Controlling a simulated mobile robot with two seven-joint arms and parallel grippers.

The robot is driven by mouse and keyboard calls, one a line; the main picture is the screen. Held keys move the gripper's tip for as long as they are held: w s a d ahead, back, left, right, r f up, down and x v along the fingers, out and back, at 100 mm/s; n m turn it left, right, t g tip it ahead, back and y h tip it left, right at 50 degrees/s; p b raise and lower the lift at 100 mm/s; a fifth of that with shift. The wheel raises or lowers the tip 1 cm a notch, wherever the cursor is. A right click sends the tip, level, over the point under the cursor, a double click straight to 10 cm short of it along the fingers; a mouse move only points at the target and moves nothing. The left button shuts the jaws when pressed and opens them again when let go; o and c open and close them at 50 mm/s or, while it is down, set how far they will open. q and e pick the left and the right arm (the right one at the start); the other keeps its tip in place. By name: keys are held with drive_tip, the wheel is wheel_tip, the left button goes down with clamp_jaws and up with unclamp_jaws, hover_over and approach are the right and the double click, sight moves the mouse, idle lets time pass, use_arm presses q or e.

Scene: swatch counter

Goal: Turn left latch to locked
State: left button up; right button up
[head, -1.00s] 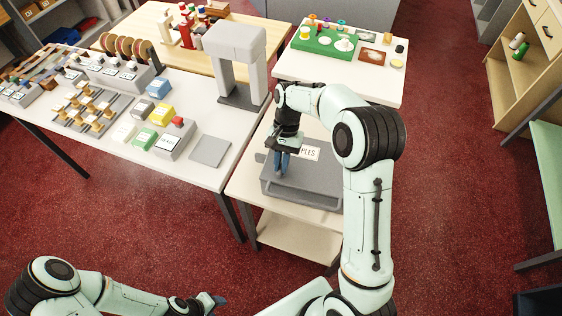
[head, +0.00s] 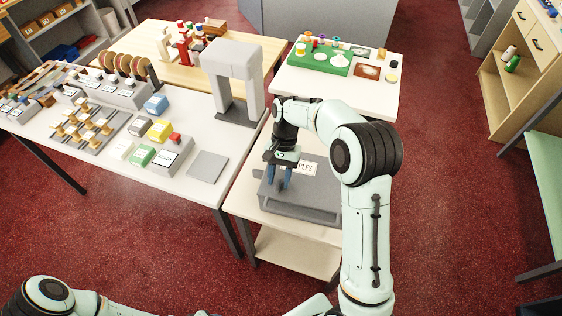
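A grey case (head: 312,195) lies flat on a small pale stand, with a white label (head: 304,168) ending in "PLES" on its top. My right gripper (head: 278,187) points down over the left part of the case. Its two blue fingers stand apart with a narrow gap, and nothing shows between them. I cannot tell whether the fingertips touch the case. The left latch cannot be made out; the gripper covers part of that side. A small grey tab (head: 258,173) juts out at the case's left edge. My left gripper is out of the picture; only its arm shows at the bottom left.
The white counter (head: 205,193) to the left holds a grey pad (head: 208,166), coloured boxes and a grey arch-shaped stand (head: 233,60). A white table (head: 375,100) with a green board (head: 318,60) stands behind the case. Red floor lies open to the right.

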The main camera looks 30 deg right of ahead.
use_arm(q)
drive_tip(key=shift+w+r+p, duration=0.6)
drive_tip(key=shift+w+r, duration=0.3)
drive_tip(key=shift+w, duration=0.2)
use_arm(e)
drive_tip(key=v, duration=1.2)
drive_tip(key=shift+w+d+r, duration=0.15)
drive_tip(key=shift+r, duration=0.15)
